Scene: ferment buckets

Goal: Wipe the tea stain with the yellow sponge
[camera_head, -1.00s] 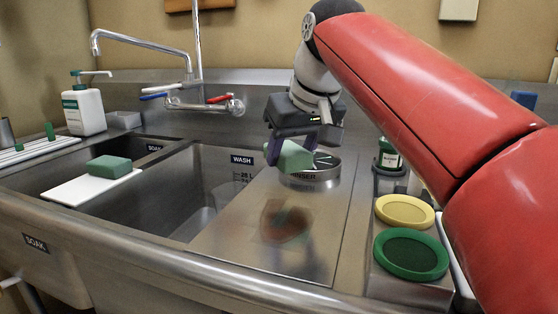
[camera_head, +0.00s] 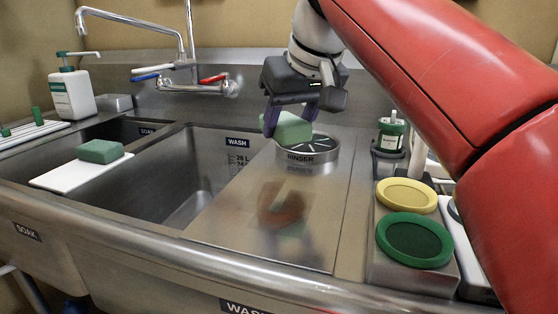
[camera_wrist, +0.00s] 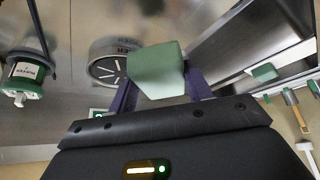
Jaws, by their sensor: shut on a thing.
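My gripper (camera_head: 290,118) is shut on a green sponge (camera_head: 293,130), held by its sides beside and partly in front of the round rinser (camera_head: 313,157). In the wrist view the sponge (camera_wrist: 157,72) sits between the purple fingers (camera_wrist: 160,95), and the rinser (camera_wrist: 103,70) is to its left. I see no yellow sponge. A blurred reddish-brown patch (camera_head: 281,203) shows on the steel deck in front of the rinser; I cannot tell whether it is the tea stain or a reflection.
Another green sponge (camera_head: 100,151) lies on a white board (camera_head: 70,178) across the left basin. The wash basin (camera_head: 170,165) is open left of the deck. A yellow round piece (camera_head: 407,195) and a green one (camera_head: 414,240) sit at right. A soap bottle (camera_head: 72,93) stands far left.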

